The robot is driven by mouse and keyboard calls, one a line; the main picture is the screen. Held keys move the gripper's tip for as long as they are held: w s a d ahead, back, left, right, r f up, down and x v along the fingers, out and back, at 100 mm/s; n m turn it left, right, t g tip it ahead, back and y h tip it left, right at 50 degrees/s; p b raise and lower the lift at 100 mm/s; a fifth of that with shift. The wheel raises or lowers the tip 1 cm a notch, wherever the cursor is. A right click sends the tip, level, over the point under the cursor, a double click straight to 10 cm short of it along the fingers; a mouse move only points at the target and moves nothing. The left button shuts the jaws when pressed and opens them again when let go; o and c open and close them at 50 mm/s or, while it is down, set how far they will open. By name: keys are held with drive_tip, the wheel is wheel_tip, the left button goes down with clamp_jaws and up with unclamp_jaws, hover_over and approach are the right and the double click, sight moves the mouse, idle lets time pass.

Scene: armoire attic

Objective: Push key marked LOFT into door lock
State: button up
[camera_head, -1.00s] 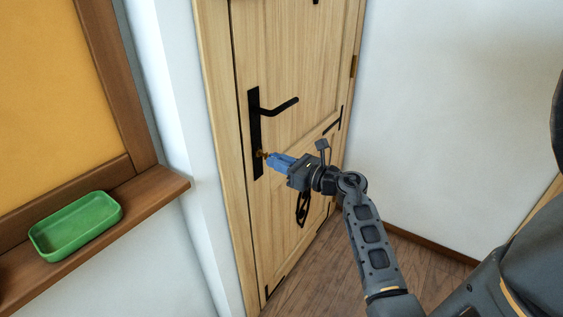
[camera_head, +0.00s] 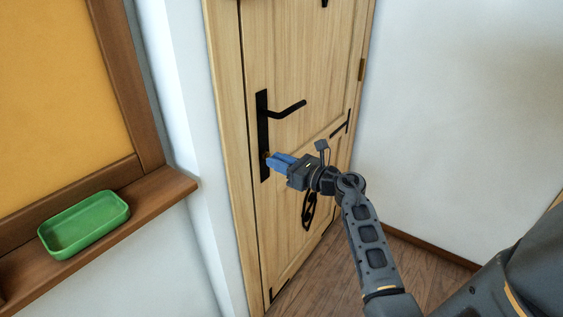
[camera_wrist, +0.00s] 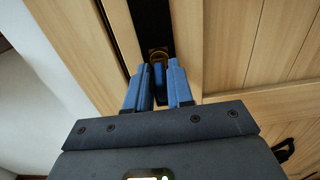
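The wooden door's black lock plate (camera_head: 263,135) carries a lever handle, with the lock below it. My gripper (camera_head: 271,160) is at the lower part of the plate, its blue fingertips very close to it. In the wrist view my gripper (camera_wrist: 159,68) has its two blue fingers parted. A brass, ring-like piece (camera_wrist: 158,54) shows just beyond the fingertips against the black plate, apparently the key at the lock. A dark blue piece sits between the fingers; I cannot tell what it is. No LOFT marking is legible, and the key's shaft is hidden.
A green tray (camera_head: 85,223) sits on the wooden sill (camera_head: 150,207) at left. The white wall edge is close beside the door frame. The wooden floor (camera_head: 415,270) is clear at right.

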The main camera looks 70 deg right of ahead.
drive_tip(key=o, duration=0.4)
drive_tip(key=shift+s, duration=0.1)
drive_tip(key=b+v, duration=0.1)
drive_tip(key=v, duration=0.6)
drive_tip(key=shift+s, duration=0.35)
